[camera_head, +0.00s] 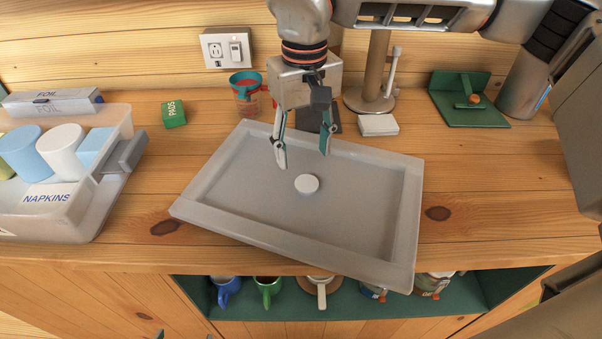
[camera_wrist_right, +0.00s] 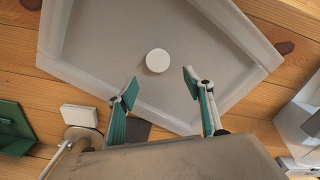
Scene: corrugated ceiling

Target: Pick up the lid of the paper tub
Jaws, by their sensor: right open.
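A small white round disc (camera_head: 307,184), which looks like the lid, lies flat in the grey tray (camera_head: 413,215), near its middle. It also shows in the right wrist view (camera_wrist_right: 158,61), just beyond the fingertips. My right gripper (camera_head: 303,158) is open and empty, pointing down above the tray, behind the disc and apart from it. In the right wrist view its two teal-edged fingers (camera_wrist_right: 160,78) are spread, with the disc ahead of the gap between them. I cannot pick out the paper tub for certain. My left gripper is not in view.
A clear bin (camera_head: 75,218) with cups and napkins stands on the left. A red and teal cup (camera_head: 246,88), a small white box (camera_head: 378,125) and a paper-roll stand (camera_head: 370,100) are behind the tray. Mugs fill the shelf below. The counter right of the tray is clear.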

